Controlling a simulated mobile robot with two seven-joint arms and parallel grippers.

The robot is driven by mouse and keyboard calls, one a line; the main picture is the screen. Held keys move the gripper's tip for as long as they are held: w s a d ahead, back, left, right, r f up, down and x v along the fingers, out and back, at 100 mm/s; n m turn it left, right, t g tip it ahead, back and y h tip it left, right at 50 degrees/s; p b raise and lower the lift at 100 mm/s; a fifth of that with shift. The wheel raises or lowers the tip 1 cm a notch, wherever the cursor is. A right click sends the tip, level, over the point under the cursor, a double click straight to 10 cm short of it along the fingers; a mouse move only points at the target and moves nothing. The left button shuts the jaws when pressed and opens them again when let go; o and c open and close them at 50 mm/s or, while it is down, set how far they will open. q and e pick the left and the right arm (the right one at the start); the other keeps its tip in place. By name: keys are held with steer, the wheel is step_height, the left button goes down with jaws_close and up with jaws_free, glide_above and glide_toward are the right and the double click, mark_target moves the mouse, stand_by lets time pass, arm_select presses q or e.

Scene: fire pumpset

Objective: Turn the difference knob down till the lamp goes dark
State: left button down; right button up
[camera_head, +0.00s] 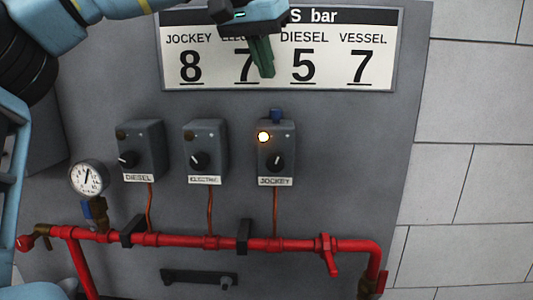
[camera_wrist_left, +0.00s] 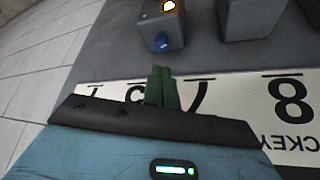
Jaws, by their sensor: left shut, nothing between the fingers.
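The jockey box (camera_head: 287,145) hangs at the right of a row of grey boxes. No label says which is the difference knob. My left gripper (camera_head: 266,74) has green fingers, shut and empty, in front of the sign, above the jockey box and apart from it.
The diesel box (camera_head: 140,140) and electric box (camera_head: 205,140) have dark lamps. A white pressure sign (camera_head: 345,75) is behind my left gripper. A gauge (camera_head: 88,178) stands left, and a red pipe (camera_head: 190,240) runs below. Bare panel lies right of the jockey box.

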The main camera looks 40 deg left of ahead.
mark_target(274, 125)
arm_select(q)
steer(key=shift+a, duration=0.15)
arm_select(e)
steer(key=shift+w, duration=0.15)
